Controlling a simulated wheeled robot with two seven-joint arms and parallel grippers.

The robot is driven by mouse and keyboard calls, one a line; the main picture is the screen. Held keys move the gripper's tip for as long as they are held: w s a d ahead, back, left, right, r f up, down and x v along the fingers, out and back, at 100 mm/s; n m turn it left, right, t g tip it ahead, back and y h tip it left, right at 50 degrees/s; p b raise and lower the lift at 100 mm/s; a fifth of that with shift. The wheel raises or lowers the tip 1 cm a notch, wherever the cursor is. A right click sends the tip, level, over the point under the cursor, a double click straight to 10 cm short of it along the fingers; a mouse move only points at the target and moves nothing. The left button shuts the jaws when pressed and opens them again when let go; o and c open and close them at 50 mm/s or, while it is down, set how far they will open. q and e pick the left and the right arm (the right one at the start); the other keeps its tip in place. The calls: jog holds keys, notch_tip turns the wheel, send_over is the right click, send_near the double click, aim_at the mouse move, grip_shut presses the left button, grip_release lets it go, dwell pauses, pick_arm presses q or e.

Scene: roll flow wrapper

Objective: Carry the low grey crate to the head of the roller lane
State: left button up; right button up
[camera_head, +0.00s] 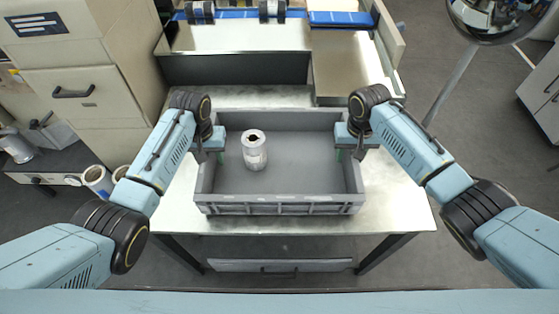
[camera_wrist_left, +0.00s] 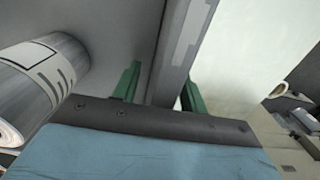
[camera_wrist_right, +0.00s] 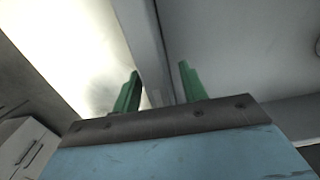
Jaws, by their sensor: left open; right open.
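The low grey crate (camera_head: 280,203) stands on a metal-topped table in the middle of the head view. A silver-white roll (camera_head: 255,152) stands upright inside it, left of centre. My left gripper (camera_head: 219,156) is at the crate's left wall; in the left wrist view its green fingers (camera_wrist_left: 161,76) are open, one on each side of the wall (camera_wrist_left: 179,50). My right gripper (camera_head: 339,155) is at the right wall; in the right wrist view its open fingers (camera_wrist_right: 159,71) straddle that wall (camera_wrist_right: 143,35). I cannot tell whether the fingers touch the walls.
Beyond the table is a machine with a metal deck (camera_head: 240,38) and a blue strip (camera_head: 236,14) bearing dark-banded rolls. Beige cabinets (camera_head: 80,95) stand at the left. A pole with a shiny dome (camera_head: 497,18) stands at the right. Bare table top (camera_head: 400,205) shows around the crate.

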pick_arm(q)
jog(key=shift+f, duration=0.1)
pick_arm(e)
jog(key=shift+f, duration=0.15)
pick_arm(q)
jog(key=shift+c, duration=0.3)
pick_arm(e)
jog(key=shift+c, duration=0.3)
pick_arm(q)
grip_shut()
pick_arm(e)
grip_shut()
